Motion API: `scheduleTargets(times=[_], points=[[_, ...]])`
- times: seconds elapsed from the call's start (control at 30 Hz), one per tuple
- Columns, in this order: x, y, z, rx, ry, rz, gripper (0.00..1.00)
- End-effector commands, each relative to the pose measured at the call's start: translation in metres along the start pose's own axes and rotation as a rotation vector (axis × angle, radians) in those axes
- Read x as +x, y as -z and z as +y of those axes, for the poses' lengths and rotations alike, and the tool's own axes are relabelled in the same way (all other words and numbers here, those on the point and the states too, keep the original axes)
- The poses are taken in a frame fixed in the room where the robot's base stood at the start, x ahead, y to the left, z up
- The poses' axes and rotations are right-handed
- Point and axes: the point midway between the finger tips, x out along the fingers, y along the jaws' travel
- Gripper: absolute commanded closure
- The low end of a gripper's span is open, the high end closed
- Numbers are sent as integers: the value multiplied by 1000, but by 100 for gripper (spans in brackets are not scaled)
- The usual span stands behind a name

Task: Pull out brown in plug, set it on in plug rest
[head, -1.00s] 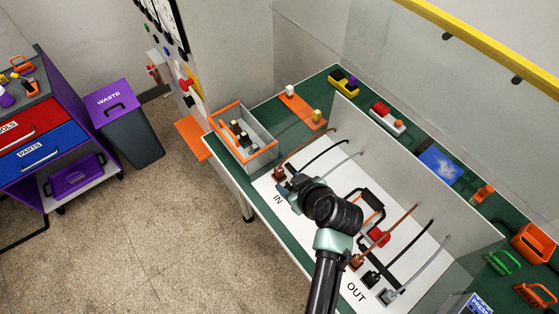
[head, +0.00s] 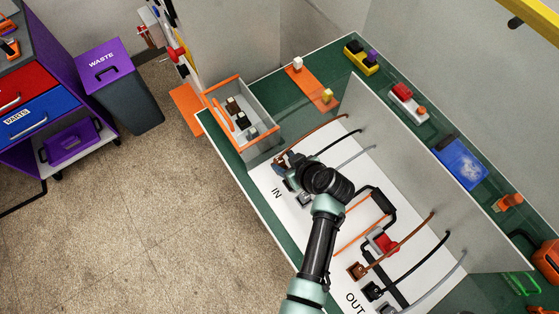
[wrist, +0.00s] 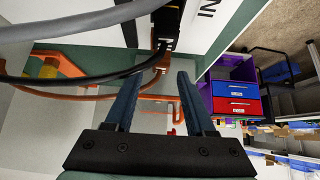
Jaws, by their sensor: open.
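The brown in plug (head: 279,164) sits at the far end of the IN row on the white panel, with a brown cable (head: 315,132) running from it to the upright wall. In the wrist view, the brown plug (wrist: 162,61) shows beyond and between the fingertips, partly behind the black cable. My gripper (wrist: 158,80) is open and empty; I see no contact with the plug. In the head view my gripper (head: 289,168) is over the IN row, beside the brown plug, and partly hides the plugs. I cannot tell which thing is the in plug rest.
Black (wrist: 100,74) and grey (wrist: 85,40) cables cross in front of the fingers. An orange-rimmed bin (head: 240,112) stands beyond the IN row. The OUT plugs (head: 373,290) are nearer my base.

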Motion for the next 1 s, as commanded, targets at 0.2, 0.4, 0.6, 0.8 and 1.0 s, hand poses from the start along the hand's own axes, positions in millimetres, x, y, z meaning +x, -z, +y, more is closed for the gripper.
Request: scheduleTargets(times=[0.2, 0.4, 0.6, 0.8, 1.0], points=[[29, -3, -1, -2, 1, 0, 45], [37, 0, 0, -1, 0, 0, 45], [37, 0, 0, 0, 1, 0, 45], [37, 0, 0, 0, 1, 0, 52], [37, 0, 0, 0, 1, 0, 70]])
